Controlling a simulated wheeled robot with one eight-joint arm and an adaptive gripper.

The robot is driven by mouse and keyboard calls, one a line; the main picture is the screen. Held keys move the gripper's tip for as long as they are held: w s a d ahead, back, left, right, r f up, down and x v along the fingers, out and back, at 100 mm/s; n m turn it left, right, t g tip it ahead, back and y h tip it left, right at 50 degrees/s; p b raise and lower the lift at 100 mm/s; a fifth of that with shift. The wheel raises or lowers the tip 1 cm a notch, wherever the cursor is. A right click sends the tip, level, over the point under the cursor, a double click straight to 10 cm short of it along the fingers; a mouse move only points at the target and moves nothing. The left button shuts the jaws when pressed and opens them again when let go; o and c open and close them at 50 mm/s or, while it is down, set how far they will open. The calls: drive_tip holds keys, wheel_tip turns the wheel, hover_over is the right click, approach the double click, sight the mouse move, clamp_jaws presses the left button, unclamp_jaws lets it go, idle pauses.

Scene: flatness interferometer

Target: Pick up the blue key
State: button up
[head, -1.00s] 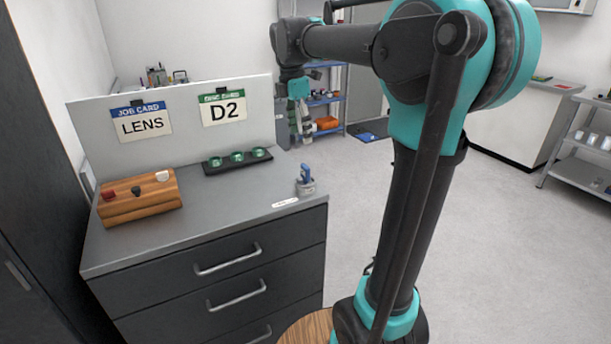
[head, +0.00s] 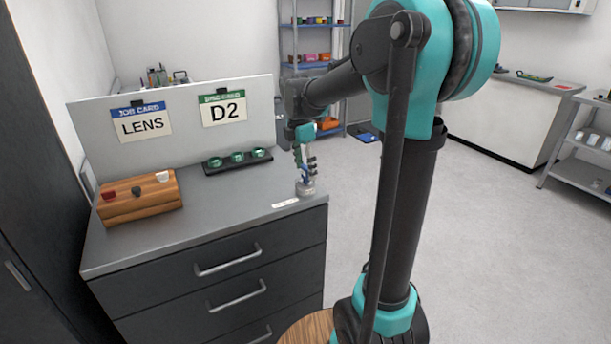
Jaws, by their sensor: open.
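The blue key (head: 306,180) stands upright in a small grey round holder (head: 306,189) near the right front corner of the grey cabinet top. My gripper (head: 306,168) points down directly over the key, with its fingers around or just in front of the key's upper part. The fingers are open. They partly hide the key, and I cannot tell whether they touch it.
A white label (head: 286,203) lies left of the holder. A black tray with green lenses (head: 237,160) lies behind, and a wooden block with knobs (head: 140,201) is at the left. A white board (head: 180,150) with cards stands at the back.

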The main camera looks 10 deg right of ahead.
drive_tip(key=shift+f, duration=0.15)
drive_tip(key=c, duration=1.3)
drive_tip(key=shift+o, duration=0.2)
wheel_tip(320, 180, up, 19)
drive_tip(key=shift+f, duration=8.15)
